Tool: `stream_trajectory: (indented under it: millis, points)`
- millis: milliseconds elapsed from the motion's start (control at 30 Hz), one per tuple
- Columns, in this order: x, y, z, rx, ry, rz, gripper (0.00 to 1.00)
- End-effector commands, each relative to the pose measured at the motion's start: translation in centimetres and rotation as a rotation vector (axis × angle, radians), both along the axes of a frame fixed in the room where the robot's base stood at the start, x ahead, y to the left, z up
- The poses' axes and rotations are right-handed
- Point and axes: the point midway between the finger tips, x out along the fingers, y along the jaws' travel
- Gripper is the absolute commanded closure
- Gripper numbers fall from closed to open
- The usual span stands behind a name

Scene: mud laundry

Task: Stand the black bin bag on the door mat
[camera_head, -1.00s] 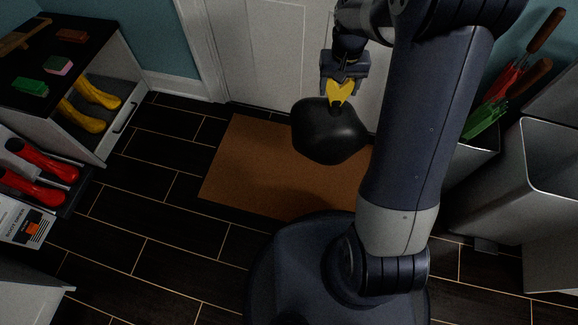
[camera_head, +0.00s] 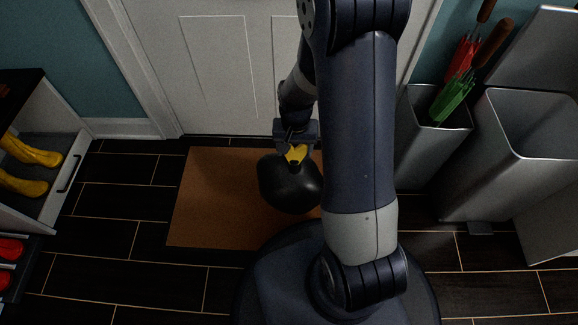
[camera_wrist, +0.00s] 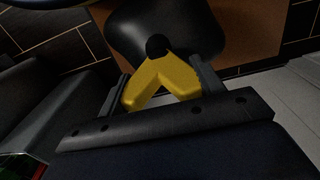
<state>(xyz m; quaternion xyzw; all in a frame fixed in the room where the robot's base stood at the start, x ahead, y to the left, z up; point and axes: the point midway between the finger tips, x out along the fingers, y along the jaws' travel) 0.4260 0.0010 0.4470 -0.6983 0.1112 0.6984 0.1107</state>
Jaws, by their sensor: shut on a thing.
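The black bin bag (camera_head: 289,187) is a rounded dark sack with a yellow tie (camera_head: 295,154) at its neck. My gripper (camera_head: 295,146) is shut on the yellow tie at the top of the bag. The bag hangs upright below my gripper, over the brown door mat (camera_head: 205,205) in front of the white door. I cannot tell whether its bottom touches the mat. In the wrist view the yellow tie (camera_wrist: 160,80) sits between the fingers, with the bag (camera_wrist: 165,30) beyond. My arm hides the mat's right part.
A grey bin (camera_head: 428,125) with red and green umbrellas stands right of the mat, beside a larger open grey bin (camera_head: 510,150). At left, an open drawer (camera_head: 60,175) holds yellow boots (camera_head: 25,170). Dark floor tiles left of the mat are clear.

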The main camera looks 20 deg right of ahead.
Motion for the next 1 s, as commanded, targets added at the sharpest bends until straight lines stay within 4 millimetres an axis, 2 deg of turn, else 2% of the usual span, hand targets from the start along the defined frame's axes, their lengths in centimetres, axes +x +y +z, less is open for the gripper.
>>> stream_trajectory:
  millis: [33, 233, 433, 867, 900, 1000]
  points:
    - [0.0, 0.0, -1.2, 0.000, 0.001, 0.000, 1.00]
    - [0.0, 0.0, -2.6, 0.000, -0.001, 0.001, 1.00]
    - [0.0, 0.0, -5.3, 0.000, 0.000, 0.001, 1.00]
    - [0.1, 0.0, -5.8, 0.000, -0.002, 0.001, 1.00]
    - [0.0, 0.0, -5.8, 0.000, -0.001, 0.001, 0.35]
    - [0.0, 0.0, -5.8, 0.000, 0.000, 0.001, 0.27]
